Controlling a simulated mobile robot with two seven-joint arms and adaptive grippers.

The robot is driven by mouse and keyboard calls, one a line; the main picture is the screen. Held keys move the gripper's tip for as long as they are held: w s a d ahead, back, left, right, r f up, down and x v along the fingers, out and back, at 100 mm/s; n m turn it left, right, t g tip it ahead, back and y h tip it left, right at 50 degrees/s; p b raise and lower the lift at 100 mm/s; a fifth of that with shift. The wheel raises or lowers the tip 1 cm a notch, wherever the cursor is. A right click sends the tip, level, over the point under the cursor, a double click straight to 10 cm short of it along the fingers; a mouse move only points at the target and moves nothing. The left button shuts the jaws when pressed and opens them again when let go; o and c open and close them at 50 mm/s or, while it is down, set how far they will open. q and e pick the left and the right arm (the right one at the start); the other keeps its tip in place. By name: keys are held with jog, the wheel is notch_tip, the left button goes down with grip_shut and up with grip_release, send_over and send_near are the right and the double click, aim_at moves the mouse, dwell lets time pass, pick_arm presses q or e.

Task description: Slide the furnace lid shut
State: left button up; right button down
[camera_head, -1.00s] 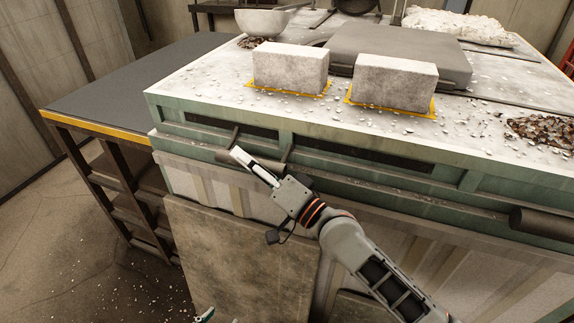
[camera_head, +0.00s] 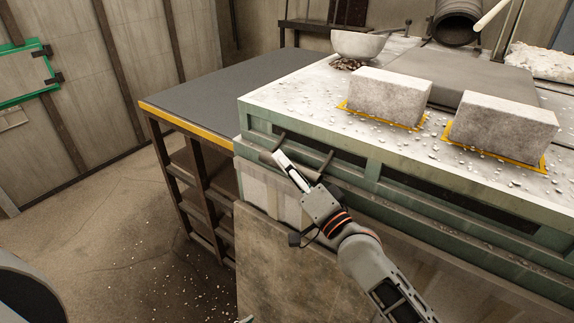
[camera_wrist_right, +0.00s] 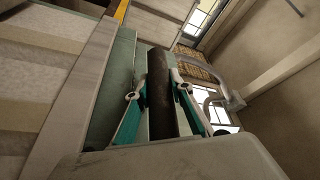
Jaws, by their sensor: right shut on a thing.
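The furnace (camera_head: 262,122) is a large green-framed block with a pale, debris-strewn top. A thick grey slab (camera_head: 458,76), perhaps the lid, lies on top behind two pale bricks. A dark cylindrical handle (camera_head: 266,158) sits on brackets at the left of the furnace's front face. My right gripper (camera_head: 280,157) is shut on this handle. In the right wrist view the dark bar (camera_wrist_right: 160,95) runs between the two fingers. The furnace opening cannot be made out. My left gripper is not in view.
Two pale bricks (camera_head: 388,97) (camera_head: 500,130) stand in yellow outlines on the furnace top. A white bowl (camera_head: 358,44) and a dark cylindrical vessel (camera_head: 457,28) are behind. A dark-topped table (camera_head: 235,80) adjoins on the left. The floor (camera_head: 95,220) at left is open, with scattered white bits.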

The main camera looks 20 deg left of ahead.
jog(key=c, duration=1.8)
grip_release()
jog(key=shift+s+a, duration=0.1)
jog(key=shift+s, duration=0.05)
jog(key=v, duration=1.2)
